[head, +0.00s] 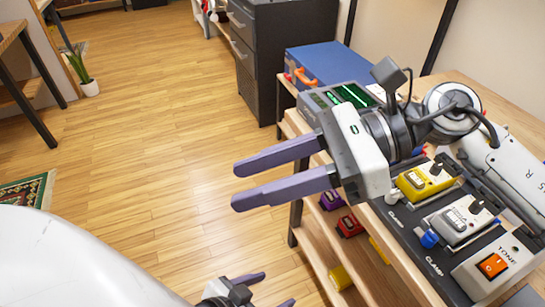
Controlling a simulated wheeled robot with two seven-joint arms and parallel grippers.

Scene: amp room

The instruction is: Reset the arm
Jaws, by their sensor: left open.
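My right gripper (236,186) points left across the upper middle of the head view. Its two purple fingers are apart, with nothing between them. Its arm (510,165), marked R, comes in from the right above the wooden bench. The left arm (80,260) is a large white shape from the bottom left. Part of the left gripper is cut off by the frame.
The right arm is above a wooden bench (462,82) with a pedalboard carrying a yellow pedal (425,182), a white pedal (462,220) and a TONE box (500,262). A blue case (325,62) and dark cabinet (290,50) stand behind.

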